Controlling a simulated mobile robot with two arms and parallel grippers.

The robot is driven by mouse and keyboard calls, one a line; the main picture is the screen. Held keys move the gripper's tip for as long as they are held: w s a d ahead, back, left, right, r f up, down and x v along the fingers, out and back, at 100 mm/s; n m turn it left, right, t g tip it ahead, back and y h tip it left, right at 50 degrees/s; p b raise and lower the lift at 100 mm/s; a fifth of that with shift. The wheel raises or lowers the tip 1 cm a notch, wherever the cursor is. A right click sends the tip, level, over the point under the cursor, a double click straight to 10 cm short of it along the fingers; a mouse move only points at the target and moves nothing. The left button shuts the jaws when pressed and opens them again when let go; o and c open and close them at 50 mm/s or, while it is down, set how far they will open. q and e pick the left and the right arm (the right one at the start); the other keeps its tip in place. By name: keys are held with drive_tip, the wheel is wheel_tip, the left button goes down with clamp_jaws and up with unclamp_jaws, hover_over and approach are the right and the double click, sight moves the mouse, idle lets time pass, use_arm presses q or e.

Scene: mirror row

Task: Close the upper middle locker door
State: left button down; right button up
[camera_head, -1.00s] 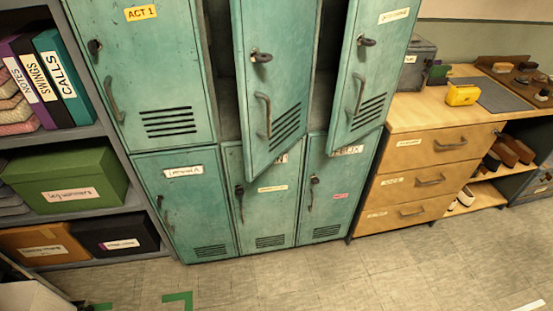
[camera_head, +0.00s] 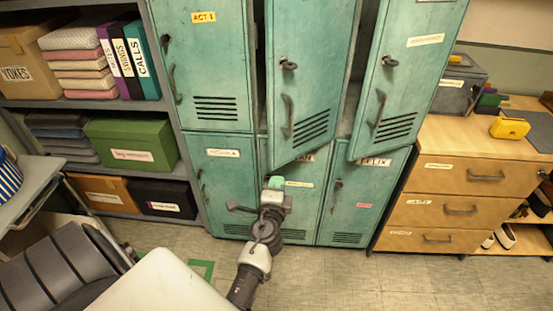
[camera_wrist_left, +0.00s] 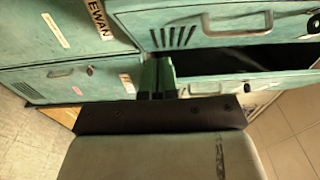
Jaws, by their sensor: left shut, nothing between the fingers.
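The upper middle locker door (camera_head: 308,90) is teal, with a dark knob, a vertical handle and slanted vents. It stands ajar, its lower edge out in front of the lower lockers. My left gripper (camera_head: 276,182), with green fingertips, is shut and empty, just below that door's lower left corner in the head view. I cannot tell whether it touches the door. In the left wrist view the gripper's fingers (camera_wrist_left: 157,78) are together, close to teal locker fronts and a dark gap. My right gripper is not in view.
The upper right locker door (camera_head: 405,85) also stands open. The upper left door (camera_head: 205,65) looks closed, as do the lower lockers (camera_head: 222,185). Shelves with a green box (camera_head: 132,142) are left; a wooden drawer unit (camera_head: 450,190) is right. Floor in front is clear.

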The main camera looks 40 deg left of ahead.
sight(274, 152)
use_arm(q)
drive_tip(key=x, duration=0.3)
drive_tip(key=a+x, duration=0.1)
drive_tip(key=x, duration=0.1)
drive_tip(key=s+x, duration=0.1)
drive_tip(key=x, duration=0.2)
drive_tip(key=shift+w+a, duration=0.35)
drive_tip(key=shift+a, duration=0.15)
drive_tip(key=shift+w+a, duration=0.1)
drive_tip(key=shift+a, duration=0.3)
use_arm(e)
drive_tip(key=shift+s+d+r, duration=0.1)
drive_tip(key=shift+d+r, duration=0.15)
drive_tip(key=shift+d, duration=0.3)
use_arm(q)
drive_tip(key=shift+a, duration=0.15)
